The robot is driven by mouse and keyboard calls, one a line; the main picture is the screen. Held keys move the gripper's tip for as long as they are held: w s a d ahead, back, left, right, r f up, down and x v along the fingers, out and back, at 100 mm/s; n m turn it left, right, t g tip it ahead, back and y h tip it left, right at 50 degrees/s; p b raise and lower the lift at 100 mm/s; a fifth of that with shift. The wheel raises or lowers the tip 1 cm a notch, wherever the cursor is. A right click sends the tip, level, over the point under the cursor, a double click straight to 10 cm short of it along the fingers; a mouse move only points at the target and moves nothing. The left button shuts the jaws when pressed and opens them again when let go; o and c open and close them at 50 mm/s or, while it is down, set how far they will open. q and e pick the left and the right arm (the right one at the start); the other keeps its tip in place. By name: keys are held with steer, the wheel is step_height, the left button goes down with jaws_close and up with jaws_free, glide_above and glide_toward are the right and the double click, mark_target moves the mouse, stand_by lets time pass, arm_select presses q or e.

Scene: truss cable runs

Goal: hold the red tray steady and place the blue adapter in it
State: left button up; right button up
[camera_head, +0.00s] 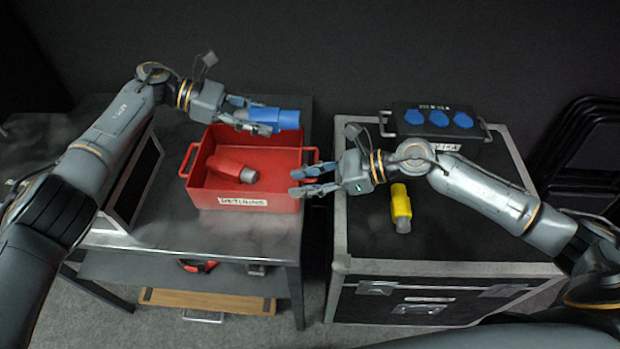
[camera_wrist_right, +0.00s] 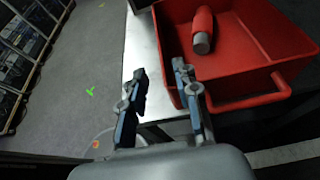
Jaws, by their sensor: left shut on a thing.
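The blue adapter (camera_head: 287,119) is held by my left gripper (camera_head: 258,116), which is shut on it above the back right part of the red tray. The red tray (camera_head: 232,196) stands on the grey table, with a handle at each end; it also shows in the right wrist view (camera_wrist_right: 232,84). A red adapter (camera_head: 228,168) lies inside the tray and also shows in the right wrist view (camera_wrist_right: 202,28). My right gripper (camera_head: 303,182) is open and empty beside the tray's right handle; in the right wrist view its fingers (camera_wrist_right: 160,82) are apart with nothing between them.
A yellow adapter (camera_head: 401,205) lies on the black flight case (camera_head: 450,240) to the right, below my right arm. A dark box with blue sockets (camera_head: 437,118) stands at the case's back. A gap separates table (camera_head: 150,225) and case. Folded chairs (camera_head: 590,150) stand far right.

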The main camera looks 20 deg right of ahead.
steer(key=x, duration=1.1)
jaws_close()
